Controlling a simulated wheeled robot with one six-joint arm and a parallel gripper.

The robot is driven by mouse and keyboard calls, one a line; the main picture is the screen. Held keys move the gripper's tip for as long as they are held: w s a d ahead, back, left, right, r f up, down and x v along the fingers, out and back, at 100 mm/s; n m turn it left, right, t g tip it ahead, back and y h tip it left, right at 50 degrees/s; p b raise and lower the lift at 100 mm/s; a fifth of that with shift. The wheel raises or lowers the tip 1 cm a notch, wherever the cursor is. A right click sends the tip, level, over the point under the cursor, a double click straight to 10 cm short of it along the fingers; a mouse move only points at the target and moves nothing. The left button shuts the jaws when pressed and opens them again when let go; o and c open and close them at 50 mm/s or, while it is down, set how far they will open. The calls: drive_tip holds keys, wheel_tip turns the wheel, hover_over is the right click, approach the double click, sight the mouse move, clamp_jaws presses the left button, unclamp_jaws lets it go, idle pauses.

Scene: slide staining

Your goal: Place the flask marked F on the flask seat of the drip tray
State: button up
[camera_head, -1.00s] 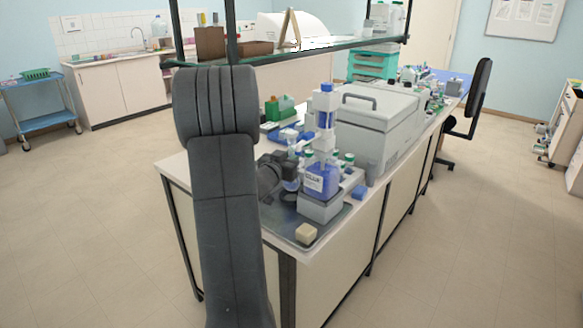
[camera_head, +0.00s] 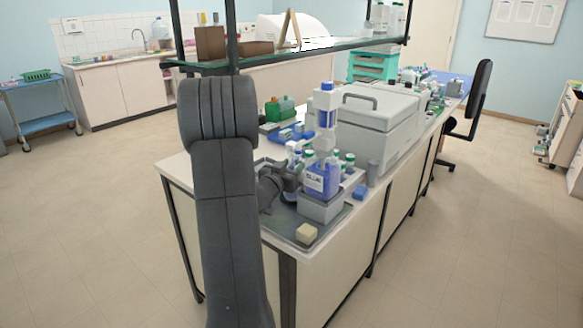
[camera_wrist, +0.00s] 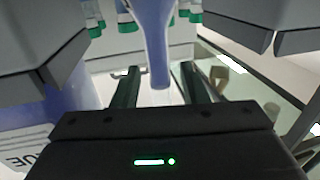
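In the wrist view a clear, blue-violet tapered vessel (camera_wrist: 156,40), which looks like a flask, reaches down to a narrow end between my fingers. I see no F mark on it. My gripper (camera_wrist: 158,80) has its two dark green fingers apart, one on each side of that narrow end, with gaps visible. In the head view my dark wrist and gripper (camera_head: 287,172) are low over the bench end, left of the blue bottle. The flask cannot be made out there. A dark grey tray or mat (camera_head: 334,224) lies at the bench corner; I cannot make out a flask seat.
A bottle labelled BLUE (camera_head: 321,181) stands on a grey block (camera_head: 320,208) close to my gripper; its label (camera_wrist: 25,158) also shows in the wrist view. A beige block (camera_head: 306,233) lies in front. A grey lidded machine (camera_head: 376,120) stands behind. A shelf (camera_head: 300,52) hangs above.

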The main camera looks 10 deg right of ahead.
drive_tip(key=shift+r, duration=0.1)
drive_tip(key=shift+r+p, duration=0.25)
drive_tip(key=shift+p, duration=0.1)
drive_tip(key=shift+s+a, duration=0.2)
drive_tip(key=shift+a, duration=0.05)
drive_tip(key=b+v, duration=0.1)
drive_tip(key=v, duration=1)
drive_tip(key=shift+s, duration=0.25)
drive_tip(key=shift+w, duration=0.15)
